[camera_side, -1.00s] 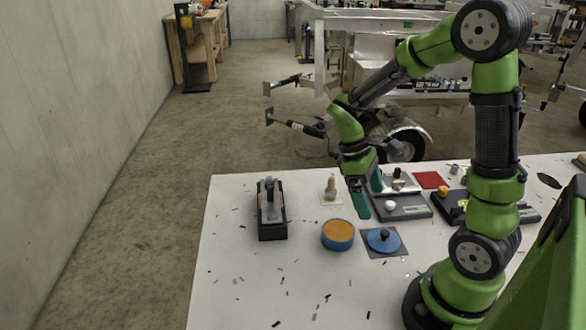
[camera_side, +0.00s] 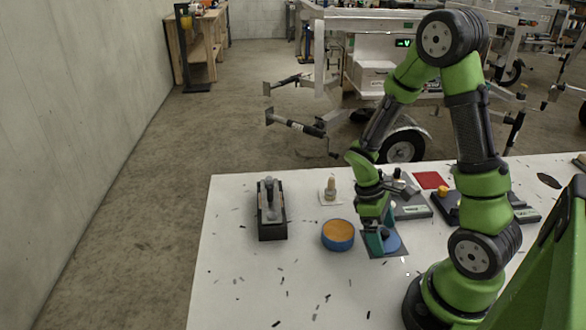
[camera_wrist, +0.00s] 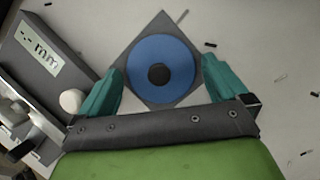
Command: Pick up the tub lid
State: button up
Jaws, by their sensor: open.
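The tub lid (camera_side: 394,244) is a blue disc with a black knob, lying on a dark square mat (camera_side: 399,254) on the white table. It also shows in the wrist view (camera_wrist: 180,78), with its knob (camera_wrist: 159,74) near the middle. My gripper (camera_side: 377,246) is at the lid in the side view and hides part of it. In the wrist view its teal fingers (camera_wrist: 162,88) are open, one on each side of the lid's near part, with nothing between them gripped. The blue tub (camera_side: 337,241) with orange contents stands left of the lid.
A grey device with a display (camera_wrist: 40,55) and a white ball (camera_wrist: 70,100) lie close to my left finger in the wrist view. A black box with a handle (camera_side: 273,229) and a small peg on a pale base (camera_side: 330,190) stand further left. The table front is mostly clear.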

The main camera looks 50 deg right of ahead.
jog(key=shift+c, duration=0.3)
jog(key=c, duration=0.7)
jog(key=shift+r, duration=0.1)
notch_tip(320, 180, up, 9)
jog(key=shift+w+a+f, duration=0.1)
jog(key=shift+a, duration=0.05)
jog(key=shift+n, duration=0.3)
jog(key=w+a, duration=0.3)
jog(key=w, duration=0.2)
jog(key=w+a+r, duration=0.1)
jog(key=w+a, duration=0.1)
jog(key=w, duration=0.1)
jog(key=shift+w+a, duration=0.2)
jog(key=shift+a, duration=0.15)
jog(key=shift+w+a+f, duration=0.1)
jog(key=shift+w+f, duration=0.05)
jog(key=shift+f, duration=1.4)
jog(key=shift+w+a+f, duration=0.1)
jog(key=shift+f, duration=1.4)
